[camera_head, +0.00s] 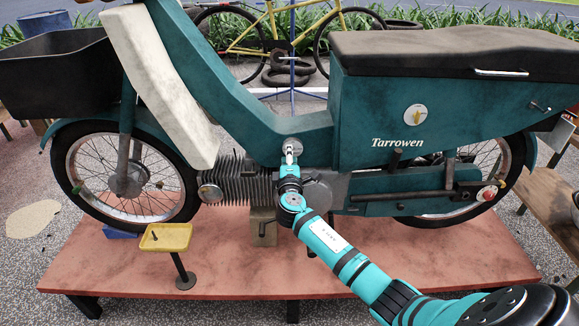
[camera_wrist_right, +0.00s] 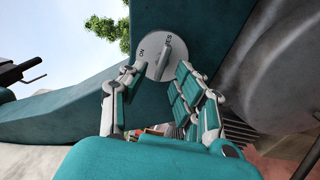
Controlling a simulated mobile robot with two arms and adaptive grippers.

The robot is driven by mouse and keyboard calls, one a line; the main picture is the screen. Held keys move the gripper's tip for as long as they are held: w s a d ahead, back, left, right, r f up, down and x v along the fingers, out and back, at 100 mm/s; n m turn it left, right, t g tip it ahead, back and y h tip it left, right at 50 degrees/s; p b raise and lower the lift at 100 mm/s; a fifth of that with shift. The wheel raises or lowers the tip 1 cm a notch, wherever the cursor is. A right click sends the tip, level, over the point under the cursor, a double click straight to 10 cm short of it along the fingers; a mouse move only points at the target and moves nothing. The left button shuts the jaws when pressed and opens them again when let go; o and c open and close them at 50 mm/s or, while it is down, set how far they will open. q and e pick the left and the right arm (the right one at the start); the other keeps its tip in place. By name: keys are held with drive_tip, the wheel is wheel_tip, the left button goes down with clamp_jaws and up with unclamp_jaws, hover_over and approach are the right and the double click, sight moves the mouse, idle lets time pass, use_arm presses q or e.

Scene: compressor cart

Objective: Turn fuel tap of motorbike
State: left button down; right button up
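The motorbike (camera_head: 250,110) is teal and stands side-on on a low platform. Its fuel tap (camera_head: 291,143) is a round pale dial low on the frame; it also shows in the right wrist view (camera_wrist_right: 149,69), lettered "ON" and "RES". A grey lever (camera_wrist_right: 175,47) crosses the dial and leans up to the right. My right gripper (camera_head: 290,160) is right in front of the tap. In the right wrist view my right gripper (camera_wrist_right: 157,73) is open, its fingertips apart on either side of the dial's lower part. Contact with the lever cannot be told. My left gripper is not in view.
The finned engine (camera_head: 240,180) lies below left of the tap. A wooden bench (camera_head: 550,205) is at the right.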

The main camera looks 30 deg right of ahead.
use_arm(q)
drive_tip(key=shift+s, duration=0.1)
use_arm(e)
drive_tip(key=v, duration=1.1)
drive_tip(key=shift+s, duration=0.2)
drive_tip(key=shift+f, duration=0.1)
